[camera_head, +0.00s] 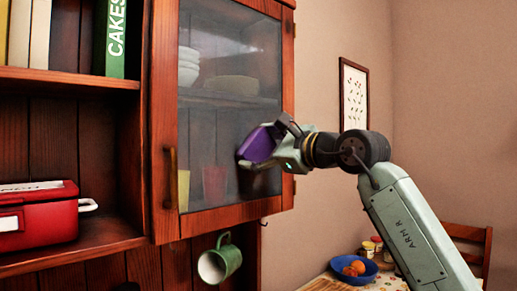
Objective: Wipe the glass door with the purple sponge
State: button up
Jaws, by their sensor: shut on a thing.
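The glass door (230,115) has a reddish wooden frame and a vertical handle (170,178) on its left side. It looks shut, and shelves with dishes show through the pane. My gripper (270,148) is at the lower right part of the pane, reaching in from the right. It is shut on the purple sponge (257,146). The sponge is tilted and lies at or very close to the glass; I cannot tell whether it touches. My fingers hide part of the sponge and the door's right frame.
A green mug (220,260) hangs below the cabinet. Open shelves at left hold books (115,40) and a red box (38,216). A table (330,284) with a blue bowl (354,270) of fruit and jars stands below right, near a wooden chair (470,240).

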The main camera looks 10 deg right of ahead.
jog(key=shift+b+v, duration=0.4)
jog(key=shift+v, duration=2.45)
jog(key=shift+s+d, duration=0.1)
jog(key=shift+v, duration=1.4)
